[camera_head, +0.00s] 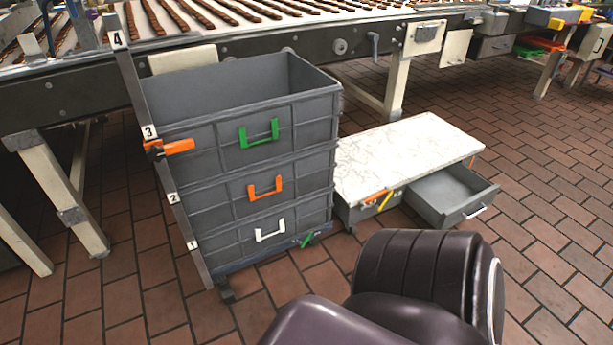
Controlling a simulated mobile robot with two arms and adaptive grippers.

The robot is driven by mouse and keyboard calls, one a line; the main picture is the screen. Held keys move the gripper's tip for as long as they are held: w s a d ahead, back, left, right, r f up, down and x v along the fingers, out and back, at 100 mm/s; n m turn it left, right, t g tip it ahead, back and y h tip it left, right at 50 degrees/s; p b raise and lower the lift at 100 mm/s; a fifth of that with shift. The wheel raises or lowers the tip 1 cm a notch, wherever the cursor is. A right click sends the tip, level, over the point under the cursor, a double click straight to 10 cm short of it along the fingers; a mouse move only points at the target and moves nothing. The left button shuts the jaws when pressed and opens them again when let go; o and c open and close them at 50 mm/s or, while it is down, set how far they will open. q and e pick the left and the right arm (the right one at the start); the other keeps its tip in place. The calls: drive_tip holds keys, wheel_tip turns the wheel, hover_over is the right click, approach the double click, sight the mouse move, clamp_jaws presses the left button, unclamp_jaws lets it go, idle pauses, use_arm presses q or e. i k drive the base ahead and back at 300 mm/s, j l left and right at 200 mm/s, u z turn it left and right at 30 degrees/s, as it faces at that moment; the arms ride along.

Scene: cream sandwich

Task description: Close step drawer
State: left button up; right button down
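The step (404,150) is a low unit with a white marble-patterned top, standing on the brick floor right of the crates. Its grey drawer (447,192) is pulled out at the right end of the front and looks empty inside. A light handle (475,212) is on the drawer's front. Neither of my grippers is in view, so I cannot tell where they are relative to the drawer.
A stack of grey crates (212,137) with green, orange and white handles stands left of the step, beside a numbered post (160,150). A conveyor (270,40) runs behind. Orange and yellow items (385,200) are at the step's front left. Brick floor (555,215) is clear to the right.

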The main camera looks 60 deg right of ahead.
sight(453, 193)
drive_tip(key=z, duration=3.05)
